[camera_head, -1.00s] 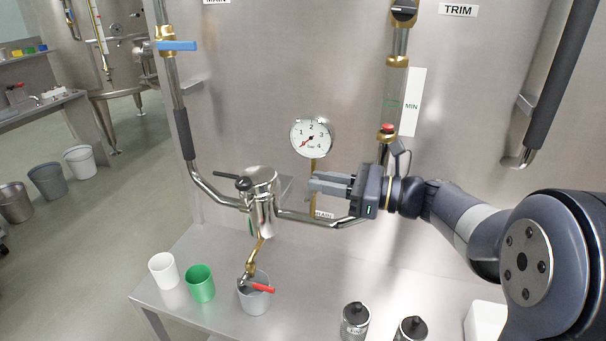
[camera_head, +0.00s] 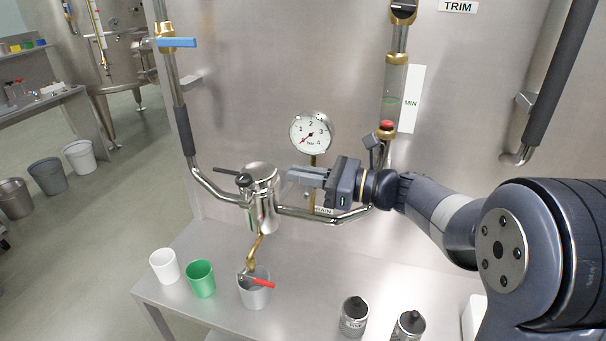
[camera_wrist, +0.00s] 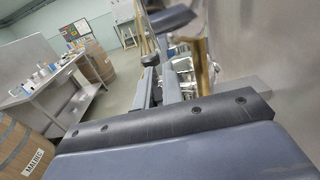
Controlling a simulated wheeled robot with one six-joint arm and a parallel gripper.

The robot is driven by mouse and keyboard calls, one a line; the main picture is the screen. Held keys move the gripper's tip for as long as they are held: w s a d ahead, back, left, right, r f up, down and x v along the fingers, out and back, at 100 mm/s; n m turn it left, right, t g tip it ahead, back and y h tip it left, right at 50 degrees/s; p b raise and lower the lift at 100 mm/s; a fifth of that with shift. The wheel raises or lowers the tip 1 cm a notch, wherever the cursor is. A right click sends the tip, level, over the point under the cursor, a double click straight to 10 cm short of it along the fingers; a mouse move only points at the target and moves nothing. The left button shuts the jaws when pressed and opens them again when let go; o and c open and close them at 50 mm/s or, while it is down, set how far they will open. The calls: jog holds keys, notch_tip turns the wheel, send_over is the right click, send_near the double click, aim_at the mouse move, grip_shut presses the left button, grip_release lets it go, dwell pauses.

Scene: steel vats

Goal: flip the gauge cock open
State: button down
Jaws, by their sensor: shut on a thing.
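The round white pressure gauge (camera_head: 311,132) is on the steel wall, with a brass stem (camera_head: 313,160) below it. My gripper (camera_head: 293,174) is in front of this stem, just under the dial, with its fingers pointing left. It is shut on the gauge cock's lever, which the fingers hide in the head view. The lever's angle cannot be told. In the wrist view the brass stem (camera_wrist: 203,62) shows just right of the fingers (camera_wrist: 160,85).
A steel pot (camera_head: 262,200) with a black handle is left of my gripper. A pipe (camera_head: 315,215) runs below it. A green cup (camera_head: 200,279) and white cup (camera_head: 165,266) stand left.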

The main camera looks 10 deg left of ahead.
jog(key=shift+w+a+f+g+h+p, duration=0.25)
jog(key=shift+h+p, duration=0.55)
jog(key=shift+p, duration=0.85)
jog(key=shift+s+a+r+g+h+p, duration=0.15)
jog(key=shift+a+h+p, duration=0.2)
jog(key=shift+h+p, duration=0.85)
jog(key=shift+f+y+p, duration=0.15)
jog(key=shift+y+p, duration=0.25)
jog(key=c, duration=1.8)
grip_release()
